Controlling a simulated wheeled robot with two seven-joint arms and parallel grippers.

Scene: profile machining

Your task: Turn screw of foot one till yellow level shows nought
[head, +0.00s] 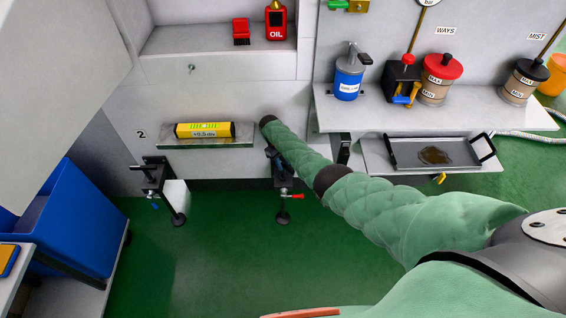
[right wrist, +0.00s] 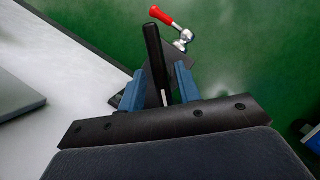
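The yellow level (head: 204,130) lies on a narrow ledge (head: 215,143) of the machine; its small display is too small to read surely. A black foot with a red-handled lever (head: 292,196) stands below my right forearm. My right gripper (head: 277,165) is at that foot, partly hidden by my arm. In the right wrist view its blue fingers (right wrist: 160,82) stand apart, one each side of a black bar (right wrist: 154,50), with gaps showing. The red handle (right wrist: 160,15) is beyond them. No number shows at this foot. My left gripper is out of view.
Another black foot (head: 156,180) stands at the left, below a label "2" (head: 141,134). A blue bin (head: 70,225) is at far left. A drip tray (head: 434,153) and a shelf of containers (head: 435,80) are at right. The green floor is clear between the feet.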

